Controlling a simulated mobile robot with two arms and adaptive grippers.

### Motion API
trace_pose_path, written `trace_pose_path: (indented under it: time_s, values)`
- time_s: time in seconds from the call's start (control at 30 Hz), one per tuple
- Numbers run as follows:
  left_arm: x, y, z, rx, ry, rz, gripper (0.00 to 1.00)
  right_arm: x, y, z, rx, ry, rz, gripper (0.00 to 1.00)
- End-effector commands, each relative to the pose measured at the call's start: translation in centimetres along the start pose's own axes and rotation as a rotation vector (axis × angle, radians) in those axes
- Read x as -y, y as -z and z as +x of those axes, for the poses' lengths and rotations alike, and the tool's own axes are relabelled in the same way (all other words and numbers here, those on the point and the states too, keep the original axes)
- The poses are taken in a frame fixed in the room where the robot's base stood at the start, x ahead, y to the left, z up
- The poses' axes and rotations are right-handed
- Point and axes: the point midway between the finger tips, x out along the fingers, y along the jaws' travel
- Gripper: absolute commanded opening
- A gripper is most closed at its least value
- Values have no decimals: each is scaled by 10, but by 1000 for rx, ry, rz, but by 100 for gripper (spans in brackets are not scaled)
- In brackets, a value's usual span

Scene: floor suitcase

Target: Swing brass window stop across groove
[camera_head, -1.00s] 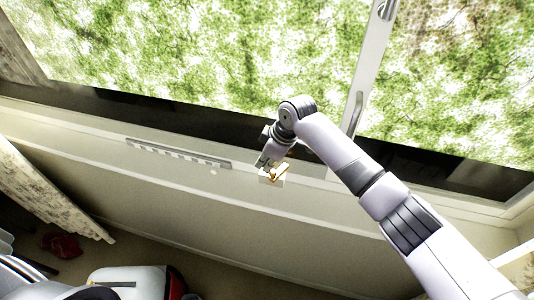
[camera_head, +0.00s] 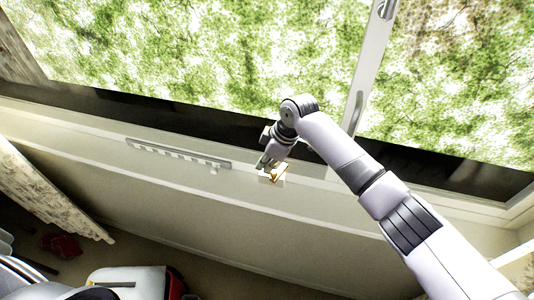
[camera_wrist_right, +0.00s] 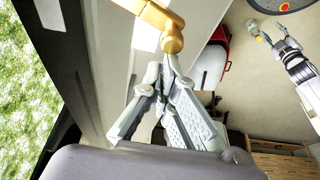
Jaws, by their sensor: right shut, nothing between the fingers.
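The brass window stop (camera_head: 279,173) is a small golden piece on a pale block on the window sill, right of the sill's middle. It shows large at the top of the right wrist view (camera_wrist_right: 161,22). My right gripper (camera_head: 263,168) is shut and empty, its fingertips close beside the stop's left end. In the right wrist view the fingertips (camera_wrist_right: 166,62) lie just below the brass; I cannot tell whether they touch. The groove is not clear under the stop and gripper. A jointed white-grey arm at the wrist view's right seems to be my left; its fingers (camera_wrist_right: 260,33) are too small to judge.
A long slotted vent strip (camera_head: 180,153) lies on the sill to the left. The window handle (camera_head: 356,112) stands behind my right arm. A curtain (camera_head: 50,195) hangs at the left. A white and red suitcase (camera_head: 128,281) is on the floor below.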

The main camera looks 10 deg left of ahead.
Motion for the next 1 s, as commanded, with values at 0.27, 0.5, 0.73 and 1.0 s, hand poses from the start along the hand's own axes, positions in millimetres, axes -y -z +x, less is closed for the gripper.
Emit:
trace_pose_path:
  time_s: [0.27,0.5,0.73,1.0]
  values:
    - [0,0,0,0,0,0,39,0,-1,0,1,8,-24,0]
    - [0,0,1,0,0,0,39,1,-1,0,0,14,-41,0]
    - [0,0,1,0,0,0,39,1,-1,0,1,14,-40,0]
    - [0,0,1,0,0,0,39,1,-1,0,1,14,-40,0]
